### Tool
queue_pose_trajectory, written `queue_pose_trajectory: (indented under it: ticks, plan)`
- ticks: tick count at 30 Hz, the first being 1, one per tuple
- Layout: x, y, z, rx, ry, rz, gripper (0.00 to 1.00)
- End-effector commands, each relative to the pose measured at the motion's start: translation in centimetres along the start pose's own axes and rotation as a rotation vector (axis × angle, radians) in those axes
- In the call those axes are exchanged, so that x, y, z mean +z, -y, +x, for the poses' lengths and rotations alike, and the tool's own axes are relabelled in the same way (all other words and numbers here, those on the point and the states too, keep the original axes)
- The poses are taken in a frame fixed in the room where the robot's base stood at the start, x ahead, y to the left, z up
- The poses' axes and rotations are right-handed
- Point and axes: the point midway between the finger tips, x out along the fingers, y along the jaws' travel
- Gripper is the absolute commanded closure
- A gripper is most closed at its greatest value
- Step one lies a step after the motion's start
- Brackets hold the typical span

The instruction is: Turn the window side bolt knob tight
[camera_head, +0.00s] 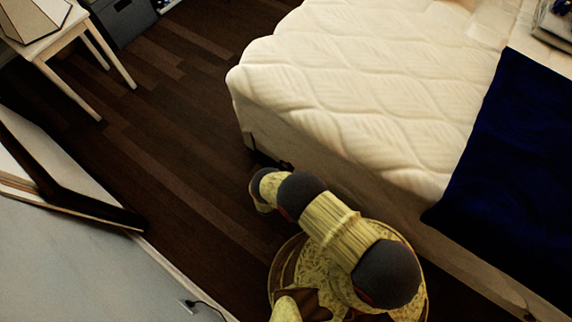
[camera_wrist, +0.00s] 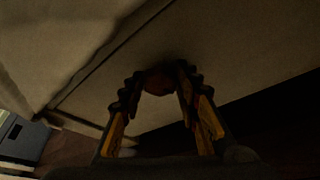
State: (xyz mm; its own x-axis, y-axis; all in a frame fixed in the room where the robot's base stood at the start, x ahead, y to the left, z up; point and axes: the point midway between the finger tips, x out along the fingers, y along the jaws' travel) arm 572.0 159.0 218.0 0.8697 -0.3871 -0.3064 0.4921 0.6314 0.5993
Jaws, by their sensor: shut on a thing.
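The bolt knob (camera_wrist: 158,82) is a small, dim, reddish-brown round shape against the pale side of the bed in the wrist view. My gripper (camera_wrist: 160,74) has its two ridged, dark-and-yellow fingers on either side of the knob, shut on it at the tips. The picture is dark, so the knob's outline and how far it is screwed in cannot be told. In the head view my arm reaches down beside the bed; the gripper's fingers and this knob cannot be made out there.
The bed's quilted cream mattress (camera_head: 360,75) and pale side frame (camera_head: 455,250) rise close to my arm. A dark blue blanket (camera_head: 515,170) lies at right. Wooden floor (camera_head: 185,160) is clear at left. A white table (camera_head: 50,45) and a leaning frame (camera_head: 70,185) stand farther left.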

Motion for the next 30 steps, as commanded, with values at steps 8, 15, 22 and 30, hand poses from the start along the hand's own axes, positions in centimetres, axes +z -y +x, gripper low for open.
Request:
queue_pose_trajectory:
  ticks: [8, 15, 22, 30]
  plan:
    - [0.02, 0.33, -0.01, 0.052, 0.001, 0.129, 0.93]
    - [0.01, 0.39, 0.0, 0.072, 0.0, 0.175, 0.93]
    - [0.02, 0.41, 0.0, 0.074, 0.001, 0.182, 0.93]
    - [0.02, 0.43, 0.0, 0.073, 0.001, 0.181, 0.64]
